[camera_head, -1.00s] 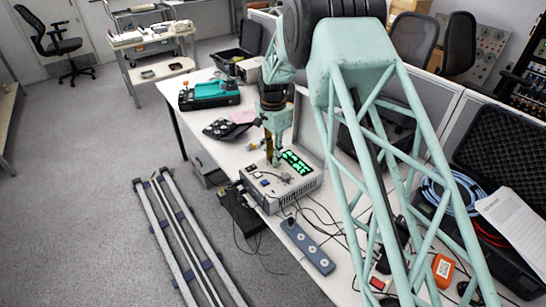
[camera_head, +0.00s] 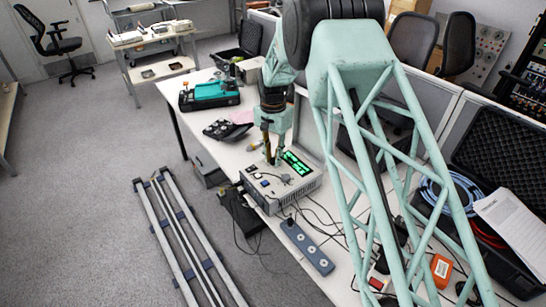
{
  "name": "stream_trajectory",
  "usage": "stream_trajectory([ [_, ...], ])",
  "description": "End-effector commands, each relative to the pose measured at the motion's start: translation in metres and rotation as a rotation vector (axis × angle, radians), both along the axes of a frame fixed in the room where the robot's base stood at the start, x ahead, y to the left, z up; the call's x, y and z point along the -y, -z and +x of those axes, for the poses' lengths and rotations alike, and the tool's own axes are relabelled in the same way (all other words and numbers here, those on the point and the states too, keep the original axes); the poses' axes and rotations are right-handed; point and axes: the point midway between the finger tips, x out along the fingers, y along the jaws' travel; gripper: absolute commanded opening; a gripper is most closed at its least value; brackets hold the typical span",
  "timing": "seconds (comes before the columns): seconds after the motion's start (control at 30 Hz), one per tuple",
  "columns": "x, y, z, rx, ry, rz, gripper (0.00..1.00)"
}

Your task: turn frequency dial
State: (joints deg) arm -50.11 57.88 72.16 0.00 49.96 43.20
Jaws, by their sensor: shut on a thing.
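The grey instrument box (camera_head: 274,199) stands on the white bench, with controls on its upper face and a lit green display (camera_head: 297,163). My gripper (camera_head: 273,160) points down at the back part of that face, just left of the display. It is shut on the frequency dial, which is small and mostly hidden by the fingers. A separate grey knob (camera_head: 286,178) shows on the face in front of the gripper. The display digits are too small to read surely.
A grey power strip (camera_head: 307,247) and loose black cables lie in front of the box. A teal device (camera_head: 209,92) and a dark tilted panel (camera_head: 221,129) are behind it. An open black case (camera_head: 505,160) is at the right, with my arm's lattice link before it.

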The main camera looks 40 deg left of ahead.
Motion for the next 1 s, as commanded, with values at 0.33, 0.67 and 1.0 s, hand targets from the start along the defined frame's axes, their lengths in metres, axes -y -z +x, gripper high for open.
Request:
stream_trajectory([
  [0.33, 0.0009, -0.0014, 0.0006, 0.001, -0.266, 0.000, 0.08],
  [0.67, 0.0017, -0.0013, 0.0011, 0.001, -0.500, 0.000, 0.08],
  [1.0, 0.0019, -0.0010, 0.0014, 0.001, -0.634, 0.000, 0.08],
])
